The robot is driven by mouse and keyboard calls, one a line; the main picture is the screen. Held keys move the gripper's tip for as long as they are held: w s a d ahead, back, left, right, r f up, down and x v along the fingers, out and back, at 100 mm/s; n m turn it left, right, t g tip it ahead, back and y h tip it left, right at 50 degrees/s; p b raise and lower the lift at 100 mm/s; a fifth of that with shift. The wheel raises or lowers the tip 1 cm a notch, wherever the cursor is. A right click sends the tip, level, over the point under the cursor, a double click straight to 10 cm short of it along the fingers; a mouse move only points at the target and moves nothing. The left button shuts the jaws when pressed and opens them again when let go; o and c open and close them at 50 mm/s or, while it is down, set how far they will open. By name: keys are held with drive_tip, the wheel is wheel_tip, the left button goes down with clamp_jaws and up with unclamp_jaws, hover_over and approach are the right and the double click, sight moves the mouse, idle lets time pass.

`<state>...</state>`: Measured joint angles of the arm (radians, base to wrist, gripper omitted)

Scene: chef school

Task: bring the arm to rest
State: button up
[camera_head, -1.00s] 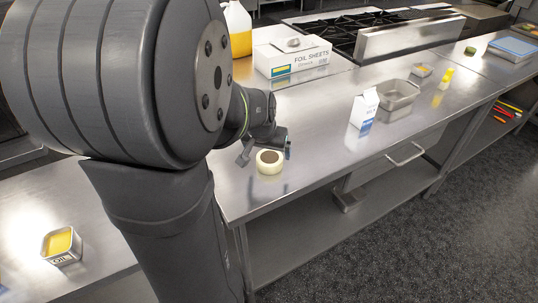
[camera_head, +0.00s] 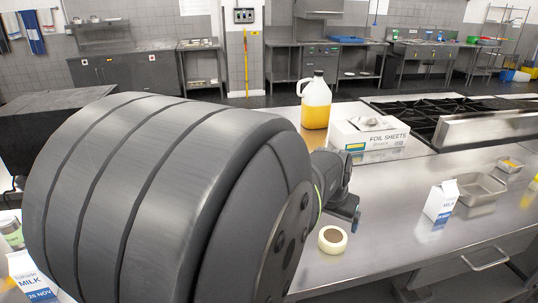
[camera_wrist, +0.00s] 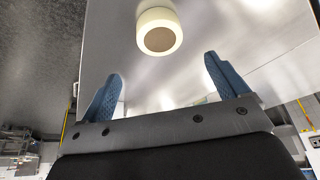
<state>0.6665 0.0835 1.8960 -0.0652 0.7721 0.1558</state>
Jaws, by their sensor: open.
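My gripper (camera_wrist: 165,88) is open and empty in the wrist view, its two blue fingers spread apart. In the head view my gripper (camera_head: 356,216) is above the steel counter (camera_head: 395,215), partly hidden behind my own arm. A cream roll of tape (camera_head: 332,239) with a brown centre lies on the counter just below and in front of the gripper. The tape roll also shows in the wrist view (camera_wrist: 159,31), beyond the fingertips and not between them.
A milk carton (camera_head: 440,202) and a metal pan (camera_head: 483,188) stand to the right on the counter. A foil sheets box (camera_head: 369,137) and a jug of yellow liquid (camera_head: 316,104) stand behind. Another milk carton (camera_head: 32,278) is at the lower left. The middle of the counter is clear.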

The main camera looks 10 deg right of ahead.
drive_tip(key=x, duration=1.2)
drive_tip(key=shift+s, duration=0.1)
drive_tip(key=shift+r, duration=0.15)
drive_tip(key=shift+a+r, duration=0.1)
drive_tip(key=v, duration=1.1)
drive_tip(key=x, duration=1.1)
drive_tip(key=shift+f, duration=0.2)
wheel_tip(320, 180, up, 4)
drive_tip(key=shift+r, duration=0.25)
drive_tip(key=s+d+r, duration=0.4)
drive_tip(key=s+r, duration=0.3)
drive_tip(key=s, duration=0.4)
drive_tip(key=n+t+y, duration=0.1)
drive_tip(key=n+y, duration=0.1)
drive_tip(key=n, duration=0.4)
hover_over(333, 236)
drive_tip(key=w+a, duration=0.7)
drive_tip(key=a, duration=0.2)
drive_tip(key=w+a+n+y, duration=0.1)
drive_tip(key=w+a, duration=0.3)
drive_tip(key=a, duration=0.5)
drive_tip(key=w+a+n+y, duration=0.1)
drive_tip(key=w+a+n, duration=0.3)
drive_tip(key=a, duration=0.5)
drive_tip(key=shift+w+a, duration=0.4)
drive_tip(key=shift+w, duration=0.3)
